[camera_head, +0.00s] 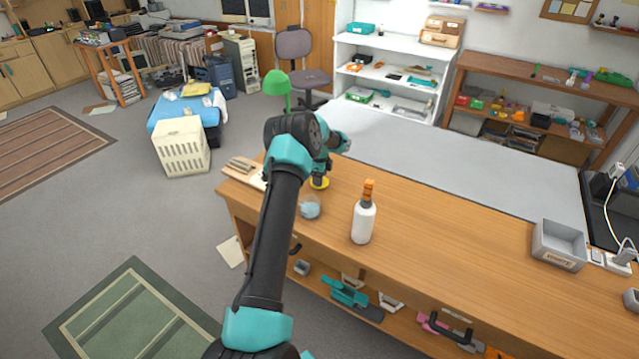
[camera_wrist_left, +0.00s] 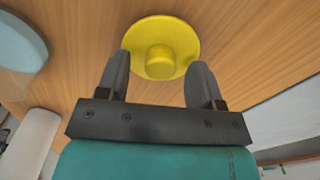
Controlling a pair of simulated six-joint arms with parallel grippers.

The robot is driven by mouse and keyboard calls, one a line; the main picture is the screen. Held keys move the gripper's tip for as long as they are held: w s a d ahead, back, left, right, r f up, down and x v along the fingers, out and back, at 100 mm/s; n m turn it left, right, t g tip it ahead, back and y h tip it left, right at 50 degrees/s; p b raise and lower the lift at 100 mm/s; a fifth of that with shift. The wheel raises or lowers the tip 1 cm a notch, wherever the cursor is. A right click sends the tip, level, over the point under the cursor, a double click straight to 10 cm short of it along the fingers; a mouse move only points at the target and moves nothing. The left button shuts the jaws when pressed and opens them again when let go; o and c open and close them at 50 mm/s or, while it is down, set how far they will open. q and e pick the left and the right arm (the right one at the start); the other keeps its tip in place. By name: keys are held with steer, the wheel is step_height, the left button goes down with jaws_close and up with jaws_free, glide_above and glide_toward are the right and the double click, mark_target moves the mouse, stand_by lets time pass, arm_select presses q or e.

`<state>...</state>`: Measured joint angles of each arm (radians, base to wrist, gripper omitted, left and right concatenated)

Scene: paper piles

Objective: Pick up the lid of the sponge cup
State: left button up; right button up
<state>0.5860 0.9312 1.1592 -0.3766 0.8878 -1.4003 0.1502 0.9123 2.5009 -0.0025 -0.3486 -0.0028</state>
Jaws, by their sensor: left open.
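The yellow round lid (camera_head: 320,184) with a raised knob lies on the wooden worktop, apart from the sponge cup. It also shows in the left wrist view (camera_wrist_left: 159,28). The cup (camera_head: 310,208), with something pale blue in it, stands just nearer than the lid. My left gripper (camera_wrist_left: 160,62) is open, its two fingers either side of the lid's knob in the wrist view and touching nothing that I can make out. In the head view it is directly above the lid and partly hides it. My right gripper does not show.
A white bottle with an orange top (camera_head: 363,217) stands to the right of the cup. Flat wooden pieces (camera_head: 243,166) lie at the worktop's left end. A grey bin (camera_head: 559,245) stands far right. The worktop between bottle and bin is clear.

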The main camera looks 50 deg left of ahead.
arm_select(q)
steer(key=shift+c, duration=0.4)
steer(key=c, duration=0.9)
